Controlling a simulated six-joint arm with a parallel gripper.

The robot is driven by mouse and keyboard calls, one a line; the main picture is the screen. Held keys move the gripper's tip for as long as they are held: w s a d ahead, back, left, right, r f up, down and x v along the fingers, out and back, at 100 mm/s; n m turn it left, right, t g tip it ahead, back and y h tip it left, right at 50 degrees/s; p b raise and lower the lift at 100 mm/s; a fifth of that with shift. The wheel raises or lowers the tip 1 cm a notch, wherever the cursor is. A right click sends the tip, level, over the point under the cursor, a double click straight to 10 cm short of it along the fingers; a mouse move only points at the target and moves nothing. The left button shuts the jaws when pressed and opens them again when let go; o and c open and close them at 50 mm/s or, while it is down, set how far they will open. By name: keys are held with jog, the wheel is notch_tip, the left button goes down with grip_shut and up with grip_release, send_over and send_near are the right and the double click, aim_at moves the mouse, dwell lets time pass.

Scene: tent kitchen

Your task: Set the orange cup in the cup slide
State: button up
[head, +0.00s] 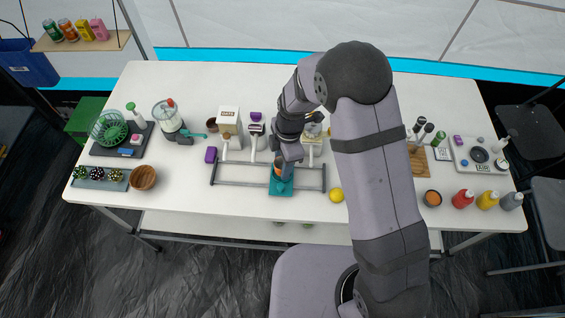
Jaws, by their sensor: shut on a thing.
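The cup slide is a teal carriage (282,188) on a grey rail frame (240,184) along the front middle of the white table. My gripper (283,166) points down over the carriage and is shut on the orange cup (279,171). Only a small part of the cup shows below and beside the gripper. The cup is at or just above the carriage; I cannot tell whether it touches its base. My arm hides some of the table to the right.
Dispensers (229,121) stand behind the rail frame. A purple block (211,155) is close to its left end, and a yellow ball (336,195) lies near its right end. A wooden bowl (143,178) is at left. Sauce bottles (487,200) stand at right.

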jog(key=shift+f+b, duration=0.8)
jog(key=shift+f, duration=0.05)
dwell(0.7)
jog(key=o, duration=0.5)
jog(key=shift+r, duration=0.15)
jog(key=r+p, duration=0.2)
jog(key=r, duration=0.1)
jog(key=r+p, duration=0.3)
jog(key=r, duration=0.1)
jog(key=d+r+p, duration=0.1)
jog(key=r+p, duration=0.1)
jog(key=r, duration=0.1)
jog(key=shift+w+r+p, duration=0.2)
jog(key=shift+r+p, duration=0.15)
dwell(0.9)
